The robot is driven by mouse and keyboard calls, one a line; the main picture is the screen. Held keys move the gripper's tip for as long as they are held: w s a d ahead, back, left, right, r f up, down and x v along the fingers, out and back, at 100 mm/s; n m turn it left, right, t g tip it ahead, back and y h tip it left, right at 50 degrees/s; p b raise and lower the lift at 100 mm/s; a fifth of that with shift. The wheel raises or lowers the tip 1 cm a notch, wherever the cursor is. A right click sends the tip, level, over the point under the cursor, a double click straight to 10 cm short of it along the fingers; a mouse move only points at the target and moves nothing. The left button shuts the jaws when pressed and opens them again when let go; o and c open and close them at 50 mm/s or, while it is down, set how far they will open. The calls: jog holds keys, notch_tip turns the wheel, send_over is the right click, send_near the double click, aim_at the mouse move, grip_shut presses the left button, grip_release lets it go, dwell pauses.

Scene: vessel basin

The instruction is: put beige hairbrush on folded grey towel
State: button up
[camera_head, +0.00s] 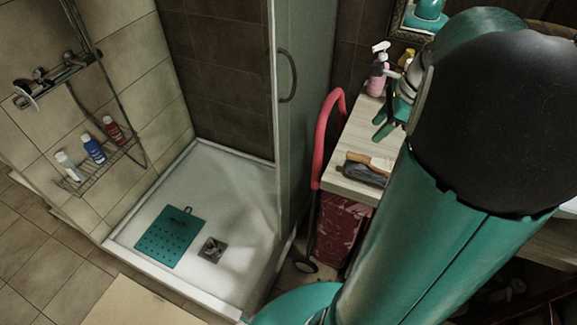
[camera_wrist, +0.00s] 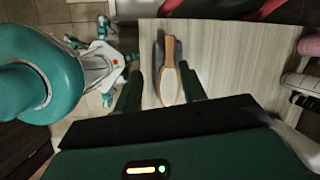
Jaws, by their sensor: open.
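The beige hairbrush (camera_head: 380,163) lies at the front end of the wood-topped counter, against or partly over the folded grey towel (camera_head: 362,174). In the wrist view the hairbrush (camera_wrist: 168,80) has its handle across the grey towel (camera_wrist: 178,50), while its bristled head extends beyond the towel towards me. I cannot tell how much of its weight the towel bears. My gripper (camera_head: 380,126) is open and empty above the counter, behind the brush in the head view. In the wrist view its fingers (camera_wrist: 162,74) stand on either side of the brush, apart from it.
The counter (camera_wrist: 240,60) has free room beside the brush. A pink bottle (camera_head: 377,78) stands further back. A red-handled trolley (camera_head: 323,130) is beside the counter. Left of it are the glass shower door (camera_head: 305,120) and shower tray (camera_head: 235,190) with a green mat (camera_head: 170,236).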

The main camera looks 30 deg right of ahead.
jog(key=s+a+r+n, duration=0.1)
jog(key=s+a+n, duration=0.1)
jog(key=a+n, duration=0.6)
jog(key=s+a+r+n+t+h, duration=0.1)
jog(key=a+r+n, duration=0.1)
jog(key=a+n, duration=0.7)
jog(key=s+a+r+n+t+h, duration=0.1)
jog(key=s+a+n, duration=0.1)
jog(key=a+n, duration=0.6)
jog(key=a, duration=0.4)
jog(key=shift+s+a+r+n, duration=0.25)
jog(key=shift+s+a+n, duration=0.05)
jog(key=shift+s+a, duration=0.1)
jog(key=shift+c, duration=0.5)
